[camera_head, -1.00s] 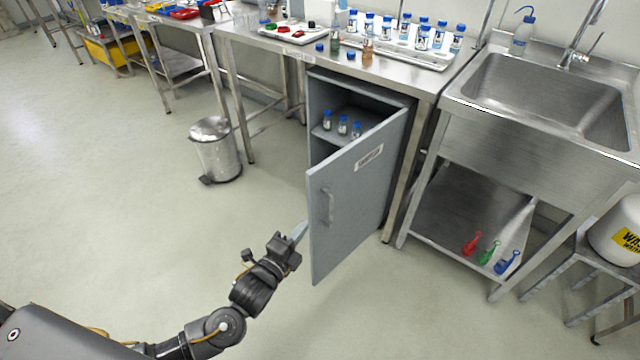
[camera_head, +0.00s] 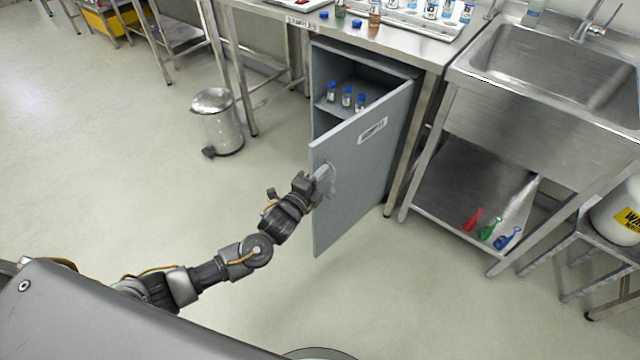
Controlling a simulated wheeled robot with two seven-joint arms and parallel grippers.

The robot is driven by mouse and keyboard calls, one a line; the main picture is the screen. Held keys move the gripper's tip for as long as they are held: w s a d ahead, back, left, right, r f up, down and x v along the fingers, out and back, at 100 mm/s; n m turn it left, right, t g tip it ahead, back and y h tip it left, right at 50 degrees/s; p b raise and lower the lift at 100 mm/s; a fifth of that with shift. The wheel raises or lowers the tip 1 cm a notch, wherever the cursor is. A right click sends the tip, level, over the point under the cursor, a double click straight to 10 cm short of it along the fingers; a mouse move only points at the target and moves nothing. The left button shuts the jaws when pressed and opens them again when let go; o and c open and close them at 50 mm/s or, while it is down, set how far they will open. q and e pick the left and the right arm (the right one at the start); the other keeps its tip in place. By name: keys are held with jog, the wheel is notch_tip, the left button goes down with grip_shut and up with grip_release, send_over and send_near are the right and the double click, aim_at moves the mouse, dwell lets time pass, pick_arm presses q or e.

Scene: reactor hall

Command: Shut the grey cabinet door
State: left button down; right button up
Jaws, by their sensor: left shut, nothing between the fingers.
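The grey cabinet door (camera_head: 362,170) stands open, swung out toward me from its hinge side on the right. It carries a white label and a handle (camera_head: 331,181) near its left edge. Behind it, the grey cabinet (camera_head: 365,62) shows a shelf with several blue-capped bottles (camera_head: 346,97). My left gripper (camera_head: 319,181) is shut and empty at the left edge of the door, beside the handle. I cannot tell whether it touches the door. My right gripper is not in view.
A steel pedal bin (camera_head: 217,122) stands on the floor left of the cabinet. A steel sink unit (camera_head: 530,120) stands to the right, with coloured brushes on its lower shelf. A bench (camera_head: 400,50) with bottles is above the cabinet. The floor between is clear.

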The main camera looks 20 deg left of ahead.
pick_arm(q)
jog(key=shift+w+a, duration=0.45)
jog(key=shift+a, duration=0.4)
